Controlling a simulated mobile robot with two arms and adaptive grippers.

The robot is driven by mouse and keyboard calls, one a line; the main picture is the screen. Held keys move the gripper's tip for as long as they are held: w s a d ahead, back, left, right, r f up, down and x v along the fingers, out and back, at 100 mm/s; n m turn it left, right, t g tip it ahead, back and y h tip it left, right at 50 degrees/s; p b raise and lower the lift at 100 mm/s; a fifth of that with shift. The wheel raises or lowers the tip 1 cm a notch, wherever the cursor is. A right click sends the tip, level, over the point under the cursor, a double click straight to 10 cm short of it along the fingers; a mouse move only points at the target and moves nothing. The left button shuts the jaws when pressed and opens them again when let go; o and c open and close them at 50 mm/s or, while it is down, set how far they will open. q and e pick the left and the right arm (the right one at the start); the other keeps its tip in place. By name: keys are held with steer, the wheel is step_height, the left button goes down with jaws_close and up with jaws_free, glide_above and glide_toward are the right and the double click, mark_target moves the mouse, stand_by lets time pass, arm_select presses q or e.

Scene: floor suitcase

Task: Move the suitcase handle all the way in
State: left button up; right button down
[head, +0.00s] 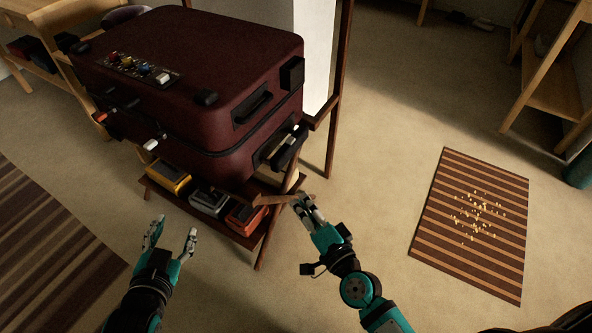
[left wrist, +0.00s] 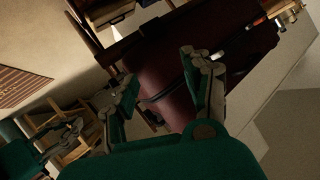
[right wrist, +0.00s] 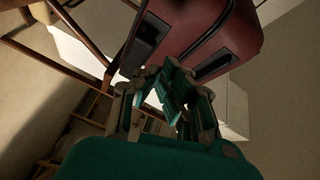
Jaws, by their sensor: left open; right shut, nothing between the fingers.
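The dark red suitcase (head: 190,60) lies flat on a wooden rack; it also shows in the left wrist view (left wrist: 160,65) and the right wrist view (right wrist: 197,25). A black and silver handle (head: 285,147) sits on its right end, near the lower half; I cannot tell how far it stands out. A second black handle (head: 253,109) is above it. My right gripper (head: 302,200) is shut and empty, below and in front of the lower handle, apart from it. My left gripper (head: 172,225) is open and empty, in front of the rack.
The rack's lower shelf (head: 238,236) holds a yellow box (head: 168,178), a grey box (head: 208,200) and an orange one (head: 246,217). A wooden post (head: 338,100) stands right of the suitcase. A striped mat (head: 475,220) with crumbs lies right. Floor between is clear.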

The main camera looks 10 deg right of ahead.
steer(key=w+d+f+m+t+h, duration=0.1)
steer(key=w+d+f+m+h, duration=0.15)
steer(key=d+m+h, duration=0.3)
steer(key=b, duration=0.1)
glide_toward(292, 154)
steer(key=w+d, duration=0.2)
steer(key=d, duration=0.1)
arm_select(q)
steer(key=d+r+n+t+h+b, duration=0.1)
steer(key=d+r+n+t+h, duration=0.1)
steer(key=r, duration=0.5)
steer(key=shift+w+d+n+t, duration=0.2)
steer(key=shift+d+n+t, duration=0.45)
steer(key=shift+t, duration=0.15)
arm_select(e)
steer(key=shift+m+y, duration=0.35)
steer(key=shift+m, duration=0.1)
steer(key=shift+w+a, duration=1.45)
steer(key=shift+w, duration=0.05)
